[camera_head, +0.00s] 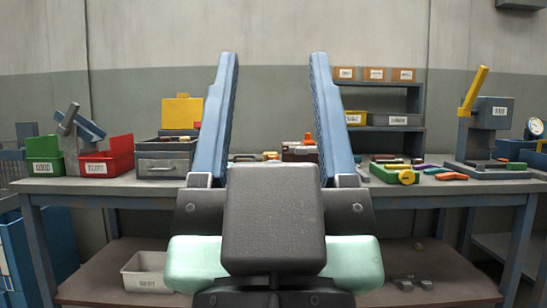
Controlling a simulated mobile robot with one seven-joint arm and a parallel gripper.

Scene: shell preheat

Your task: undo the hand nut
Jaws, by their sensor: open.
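My gripper (274,62) fills the middle of the head view, with its two blue fingers upright and wide apart. It is open, and nothing is between the fingers; the wall and part of the workbench (125,187) show behind them. I cannot pick out a hand nut in this view. The gripper and its dark body hide the middle of the bench. Small tools and parts, including a green and yellow piece (397,175), lie on the bench right of the gripper, too small to tell apart.
A green bin (45,168) and a red bin (108,160) stand at the left. A grey drawer box (163,160) is beside them. A press with a yellow lever (474,90) and a round gauge (535,127) are at the right. A white bin (145,272) sits on the lower shelf.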

